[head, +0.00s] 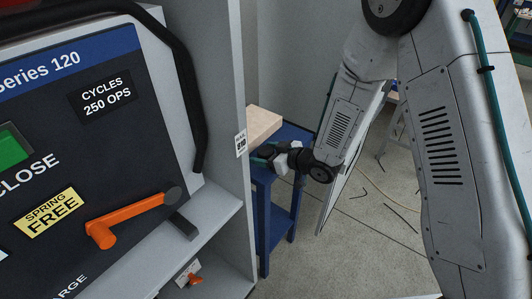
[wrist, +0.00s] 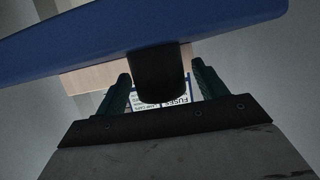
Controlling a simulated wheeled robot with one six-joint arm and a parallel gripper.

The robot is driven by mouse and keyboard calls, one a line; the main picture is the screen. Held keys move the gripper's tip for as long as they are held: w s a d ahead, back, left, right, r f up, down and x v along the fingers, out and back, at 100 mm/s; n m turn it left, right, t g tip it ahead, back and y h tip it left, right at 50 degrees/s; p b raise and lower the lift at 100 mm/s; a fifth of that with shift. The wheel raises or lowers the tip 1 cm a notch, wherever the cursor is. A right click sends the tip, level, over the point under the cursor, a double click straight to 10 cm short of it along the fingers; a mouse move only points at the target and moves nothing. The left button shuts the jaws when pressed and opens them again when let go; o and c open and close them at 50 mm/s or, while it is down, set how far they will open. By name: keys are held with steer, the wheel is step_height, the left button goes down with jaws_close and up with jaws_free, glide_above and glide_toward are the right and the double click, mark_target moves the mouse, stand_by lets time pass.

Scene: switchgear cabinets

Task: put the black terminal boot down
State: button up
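The black terminal boot (wrist: 158,75) is a dark, rounded cylinder in the middle of the wrist view. In the head view my gripper (head: 262,152) is low at the near side of the small blue table (head: 290,133). The boot cannot be made out there.
A pale, beige block or box (head: 252,122) is on the table, close beyond my gripper. A printed FUSES label (wrist: 172,103) shows behind the boot. The grey switchgear cabinet (head: 228,95), with an orange handle (head: 130,215), stands close on the left. Open floor (head: 350,245) lies right.

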steer(key=shift+r, duration=0.2)
steer(key=s+d+r+m+h, duration=0.2)
steer(key=s+d+r+h, duration=0.3)
steer(key=d, duration=0.4)
steer(key=s+d+r+m+h, duration=0.2)
steer(key=d+r+h, duration=0.1)
steer(key=d+r, duration=0.45)
steer(key=s+d+r+m+h, duration=0.2)
steer(key=s+d+r+h, duration=0.25)
steer(key=d, duration=0.45)
steer(key=s+r+m+g, duration=0.2)
steer(key=s+r+g, duration=0.1)
steer(key=s, duration=0.8)
steer(key=s+r+m+g+y, duration=0.1)
steer(key=s+r+g, duration=0.3)
steer(key=s, duration=0.8)
steer(key=shift+s+a+r+m, duration=0.15)
steer(key=shift+r+m, duration=0.55)
steer(key=shift+r, duration=0.2)
steer(key=shift+y, duration=0.25)
